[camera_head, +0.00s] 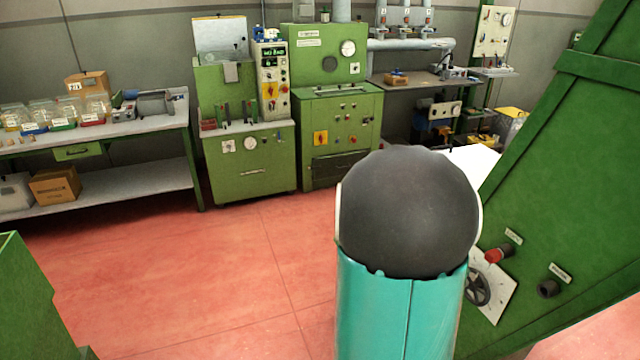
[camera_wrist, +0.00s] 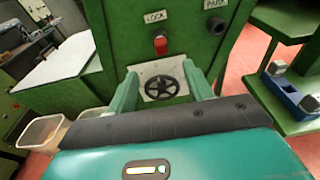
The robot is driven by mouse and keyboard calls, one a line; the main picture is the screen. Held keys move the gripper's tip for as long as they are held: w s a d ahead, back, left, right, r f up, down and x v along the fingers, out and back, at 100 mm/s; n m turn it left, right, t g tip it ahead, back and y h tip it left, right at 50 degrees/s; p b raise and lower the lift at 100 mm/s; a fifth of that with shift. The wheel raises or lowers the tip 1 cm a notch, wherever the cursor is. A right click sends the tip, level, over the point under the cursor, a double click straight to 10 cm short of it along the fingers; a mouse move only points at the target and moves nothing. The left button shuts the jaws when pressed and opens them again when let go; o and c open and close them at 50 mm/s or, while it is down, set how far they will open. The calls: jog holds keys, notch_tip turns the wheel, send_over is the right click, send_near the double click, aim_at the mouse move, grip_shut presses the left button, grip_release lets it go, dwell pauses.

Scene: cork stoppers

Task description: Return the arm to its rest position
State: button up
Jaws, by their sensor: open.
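My gripper (camera_wrist: 160,74) shows in the wrist view. Its two green fingers are spread apart with nothing held between them. Beyond the fingers, a black handwheel (camera_wrist: 163,87) on a white plate shows on a green machine (camera_wrist: 128,30). I cannot tell the exact distance between fingertips and handwheel. In the head view, my teal arm with its dark rounded joint stands in the foreground, and the gripper is hidden. The handwheel (camera_head: 478,289) there is partly covered by my arm.
The green machine (camera_head: 575,170) rises close on the right, with a red knob (camera_head: 499,254) and a black knob (camera_head: 548,288). A workbench (camera_head: 150,125) with jars stands at the left back, and green cabinets (camera_head: 250,165) stand behind. Red floor (camera_head: 190,270) is clear at the left middle.

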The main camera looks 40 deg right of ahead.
jog(key=w+a+r+m+t+y, duration=0.3)
jog(key=w+a+m+t+y, duration=0.1)
jog(key=a, duration=1)
jog(key=w+a+r+m+t+y, duration=0.3)
jog(key=w+a+m+t+y, duration=0.1)
jog(key=a, duration=1.1)
jog(key=w+a+r+m+t+y, duration=0.3)
jog(key=a+y, duration=0.4)
jog(key=a, duration=0.8)
jog(key=shift+w+a+m+t, duration=0.25)
jog(key=shift+w+m+t, duration=0.25)
jog(key=shift+w+m, duration=0.5)
jog(key=shift+s+f, duration=0.1)
jog(key=shift+s, duration=0.1)
jog(key=c, duration=0.3)
jog(key=shift+d, duration=0.1)
jog(key=shift+d+m, duration=0.15)
jog(key=shift+m, duration=0.15)
